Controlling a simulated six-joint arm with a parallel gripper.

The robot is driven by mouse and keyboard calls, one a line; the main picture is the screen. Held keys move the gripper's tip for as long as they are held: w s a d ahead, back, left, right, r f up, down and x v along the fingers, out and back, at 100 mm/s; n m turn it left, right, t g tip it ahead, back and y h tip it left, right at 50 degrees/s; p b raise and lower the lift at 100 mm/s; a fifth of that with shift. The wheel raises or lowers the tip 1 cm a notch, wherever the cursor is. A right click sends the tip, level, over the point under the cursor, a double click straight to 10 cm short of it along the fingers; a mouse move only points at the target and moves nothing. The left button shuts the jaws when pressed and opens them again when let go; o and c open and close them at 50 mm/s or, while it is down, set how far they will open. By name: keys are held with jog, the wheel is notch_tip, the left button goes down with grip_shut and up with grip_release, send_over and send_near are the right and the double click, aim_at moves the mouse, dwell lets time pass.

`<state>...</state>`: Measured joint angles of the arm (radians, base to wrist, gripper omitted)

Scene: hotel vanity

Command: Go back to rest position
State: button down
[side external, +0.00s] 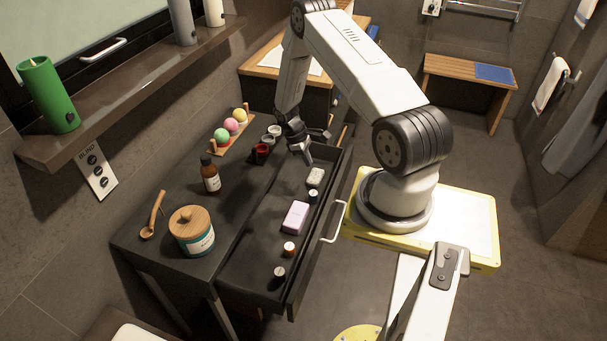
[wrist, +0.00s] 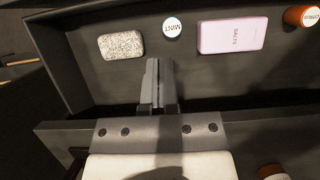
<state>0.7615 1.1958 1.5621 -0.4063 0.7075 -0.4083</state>
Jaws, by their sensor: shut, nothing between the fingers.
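My gripper (side external: 301,150) is above the far end of the open drawer (side external: 248,262) in the side view, its fingers pointing down. In the wrist view its fingers (wrist: 159,72) are shut together with nothing between them. In the wrist view, a speckled grey bar (wrist: 121,45), a round lid marked MINT (wrist: 172,28) and a pink box marked SALTS (wrist: 232,35) lie beyond the fingertips. The gripper is apart from all of them.
On the vanity top stand a brown bottle (side external: 210,176), a wooden-lidded jar (side external: 192,236), a red cup (side external: 262,152) and a tray of coloured balls (side external: 232,127). The drawer handle (side external: 333,223) juts right.

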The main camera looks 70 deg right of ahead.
jog(key=shift+v, duration=1.85)
jog(key=w+a+r+t, duration=0.2)
jog(key=w+a+r, duration=0.1)
jog(key=a+r, duration=0.45)
jog(key=w+a+r+t, duration=0.2)
jog(key=w+a+r, duration=0.3)
jog(key=a, duration=0.4)
jog(key=s+a+r+t, duration=0.1)
jog(key=s+a+r, duration=0.3)
jog(key=a, duration=0.3)
jog(key=s+a+r+t, duration=0.2)
jog(key=s+a+r, duration=0.2)
jog(key=a, duration=0.4)
jog(key=shift+a+r, duration=0.15)
jog(key=shift+r, duration=0.65)
